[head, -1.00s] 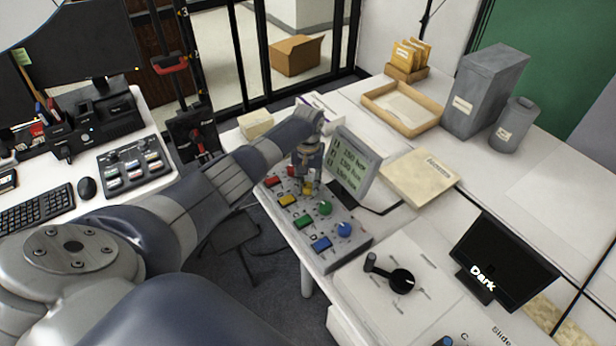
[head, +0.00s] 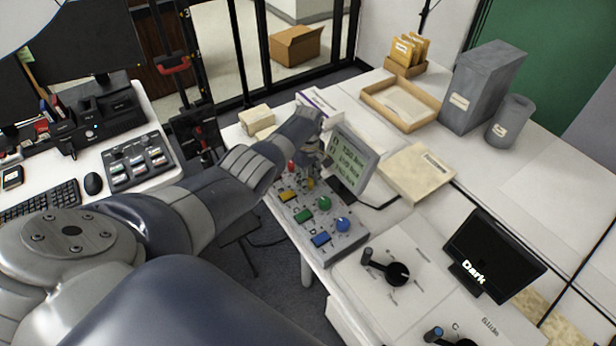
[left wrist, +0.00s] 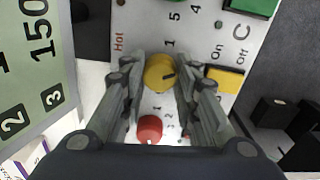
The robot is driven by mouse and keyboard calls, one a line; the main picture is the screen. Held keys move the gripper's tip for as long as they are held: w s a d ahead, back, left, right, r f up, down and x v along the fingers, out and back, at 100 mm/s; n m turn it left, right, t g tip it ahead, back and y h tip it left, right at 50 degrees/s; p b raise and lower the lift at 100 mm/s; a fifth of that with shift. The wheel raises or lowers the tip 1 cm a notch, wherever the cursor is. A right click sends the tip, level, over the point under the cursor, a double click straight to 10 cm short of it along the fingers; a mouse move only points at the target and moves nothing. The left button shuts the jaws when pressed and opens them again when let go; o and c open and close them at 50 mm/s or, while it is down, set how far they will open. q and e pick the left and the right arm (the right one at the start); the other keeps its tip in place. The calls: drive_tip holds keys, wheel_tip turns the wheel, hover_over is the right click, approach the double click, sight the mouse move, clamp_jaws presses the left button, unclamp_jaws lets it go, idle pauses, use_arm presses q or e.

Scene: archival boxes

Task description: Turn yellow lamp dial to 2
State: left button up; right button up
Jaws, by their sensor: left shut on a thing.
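The yellow dial (left wrist: 160,73) sits between the two fingers of my left gripper (left wrist: 160,88) in the left wrist view, and the gripper is shut on it. A dark pointer mark on the dial points towards the right of that view. A printed 1 shows just above the dial; other numbers around it are partly hidden by the fingers. In the head view my left gripper (head: 313,172) is over the control panel (head: 340,246), with a bit of the yellow dial (head: 310,184) visible below it. My right gripper is not in view.
A red dial (left wrist: 149,128) and a yellow switch (left wrist: 225,78) lie close to the fingers. Green (head: 324,203) and blue (head: 343,224) dials are further along the panel. A display screen (head: 351,162) stands right beside my gripper.

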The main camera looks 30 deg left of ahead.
use_arm(q)
drive_tip(key=shift+w+n, duration=0.1)
drive_tip(key=shift+n, duration=1)
drive_tip(key=shift+a+r, duration=0.1)
drive_tip(key=o, duration=1.1)
wheel_tip(320, 180, up, 12)
drive_tip(key=shift+f, duration=0.1)
